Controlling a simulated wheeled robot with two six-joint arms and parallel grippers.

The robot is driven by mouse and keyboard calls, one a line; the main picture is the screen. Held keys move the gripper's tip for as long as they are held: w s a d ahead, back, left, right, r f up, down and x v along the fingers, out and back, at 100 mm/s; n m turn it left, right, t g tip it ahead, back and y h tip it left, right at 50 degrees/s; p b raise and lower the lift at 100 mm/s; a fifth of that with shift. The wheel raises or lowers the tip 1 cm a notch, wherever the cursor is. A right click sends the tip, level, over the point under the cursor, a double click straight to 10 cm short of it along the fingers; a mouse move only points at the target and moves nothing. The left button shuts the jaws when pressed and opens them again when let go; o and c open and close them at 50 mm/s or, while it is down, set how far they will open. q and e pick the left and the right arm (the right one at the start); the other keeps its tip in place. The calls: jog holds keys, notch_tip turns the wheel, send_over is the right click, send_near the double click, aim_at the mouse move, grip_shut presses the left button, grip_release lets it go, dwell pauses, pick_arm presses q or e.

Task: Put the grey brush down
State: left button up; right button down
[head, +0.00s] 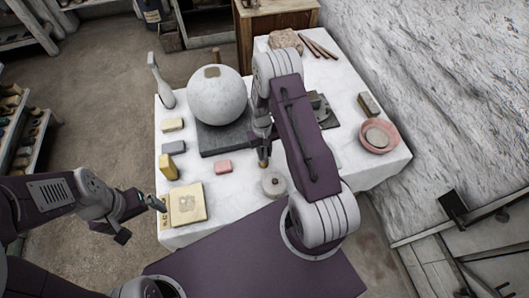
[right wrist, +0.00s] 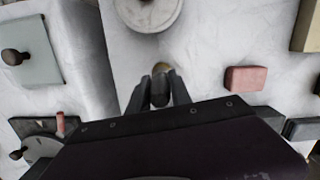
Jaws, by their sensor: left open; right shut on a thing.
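My right gripper (head: 264,150) is low over the table, right of the pink block and just behind the round white disc. It is shut on a small dark grey thing with a tan end, which I take to be the grey brush (head: 263,163). In the right wrist view the brush (right wrist: 160,86) sits between the fingers (right wrist: 160,95), with its tan end toward the disc. I cannot tell whether it touches the table. My left gripper (head: 146,216) is open and empty at the table's left front edge, beside a yellow pad.
The white table (head: 350,165) holds a big plaster sphere (head: 216,100) on a dark slab (head: 213,142). Nearby are the pink block (head: 223,167), white disc (head: 274,183), yellow pad (head: 187,203) and pink bowl (head: 379,148). White surface is bare between disc and pink block.

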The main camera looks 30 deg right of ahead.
jog(key=c, duration=1.2)
grip_release()
jog(key=shift+o, duration=0.2)
notch_tip(320, 180, up, 12)
jog(key=w+p, duration=0.2)
jog(key=s+a+r+t, duration=0.1)
jog(key=s+a+r, duration=0.2)
jog(key=s, duration=0.4)
jog(key=s+a+r+t, duration=0.1)
jog(key=s+a+r, duration=0.3)
jog(key=s+r, duration=0.2)
jog(key=shift+s+a+r+n+t, duration=0.2)
jog(key=shift+s+r+n+t, duration=0.15)
jog(key=shift+s, duration=0.3)
jog(key=shift+r+p, duration=2.7)
